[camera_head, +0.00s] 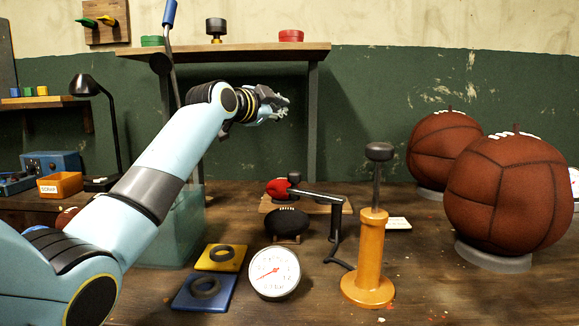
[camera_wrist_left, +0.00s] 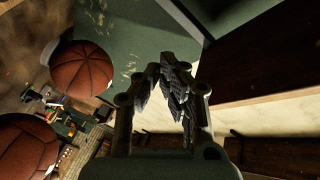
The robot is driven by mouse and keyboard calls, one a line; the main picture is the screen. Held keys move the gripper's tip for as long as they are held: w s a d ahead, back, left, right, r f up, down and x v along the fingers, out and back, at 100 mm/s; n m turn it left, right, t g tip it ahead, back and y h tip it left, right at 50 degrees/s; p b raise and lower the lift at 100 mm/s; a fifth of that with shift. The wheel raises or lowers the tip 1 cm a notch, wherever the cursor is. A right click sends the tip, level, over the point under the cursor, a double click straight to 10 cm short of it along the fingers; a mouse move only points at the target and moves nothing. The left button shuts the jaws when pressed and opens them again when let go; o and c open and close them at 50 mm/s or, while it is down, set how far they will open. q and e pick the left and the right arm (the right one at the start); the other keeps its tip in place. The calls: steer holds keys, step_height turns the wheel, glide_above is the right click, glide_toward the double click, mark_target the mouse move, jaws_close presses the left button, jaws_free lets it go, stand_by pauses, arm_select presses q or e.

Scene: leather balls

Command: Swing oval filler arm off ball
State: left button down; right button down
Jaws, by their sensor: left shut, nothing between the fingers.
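I cannot tell whether the arm touches the ball. My left gripper (camera_head: 281,107) is shut and empty, high above the bench in front of the shelf. Its fingers also show in the left wrist view (camera_wrist_left: 162,68), away from the arm. My right gripper is not in view.
An orange hand pump (camera_head: 372,250) and a white dial gauge (camera_head: 274,272) stand in front. Two large brown balls (camera_head: 508,190) (camera_head: 440,148) stand at right. A shelf (camera_head: 230,52) is behind the gripper.

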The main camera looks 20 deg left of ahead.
arm_select(q)
steer(key=s+d+f+m+t+y+p, duration=0.2)
steer(key=s+d+m+p, duration=0.1)
steer(key=s, duration=0.5)
steer(key=s+d+f+m+t+y+p, duration=0.1)
steer(key=s+d+f+m+p, duration=0.25)
steer(key=s, duration=0.55)
steer(key=n+g+p, duration=0.1)
steer(key=g+p, duration=0.1)
glide_toward(293, 177)
steer(key=shift+y, duration=0.3)
steer(key=w+b, duration=0.3)
steer(key=w, duration=0.4)
steer(key=shift+w+a, duration=0.2)
